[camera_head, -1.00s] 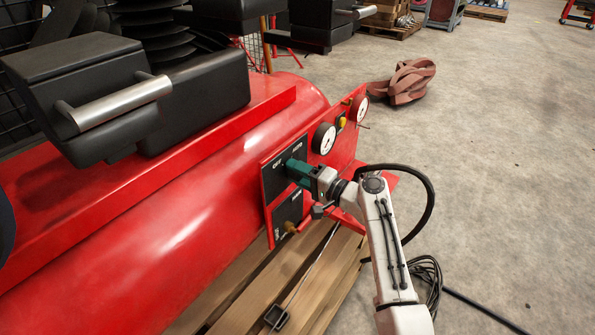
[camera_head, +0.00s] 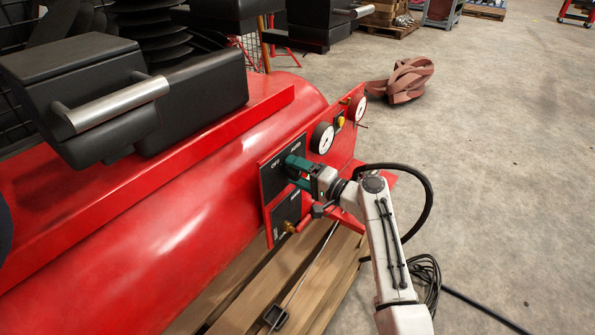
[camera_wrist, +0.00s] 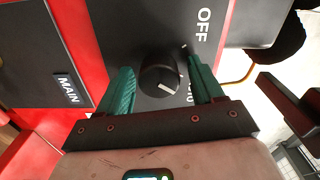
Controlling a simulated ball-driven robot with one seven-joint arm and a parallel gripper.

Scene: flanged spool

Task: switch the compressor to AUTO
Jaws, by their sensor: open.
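The compressor (camera_head: 175,235) is a long red tank with a black switch panel (camera_head: 270,181) marked OFF and AUTO. In the wrist view a round dark knob (camera_wrist: 158,80) stands on the panel, its white line at the lower right of its face. The OFF label (camera_wrist: 203,27) is upper right; the AUTO label (camera_wrist: 190,98) is partly hidden by the right finger. My gripper (camera_wrist: 161,66) is open, its teal fingers apart on either side of the knob with gaps showing. In the head view my gripper (camera_head: 294,172) is at the panel and hides the knob.
A pallet (camera_head: 275,275) lies below. The floor on the right is mostly clear, with a hose and brown straps.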

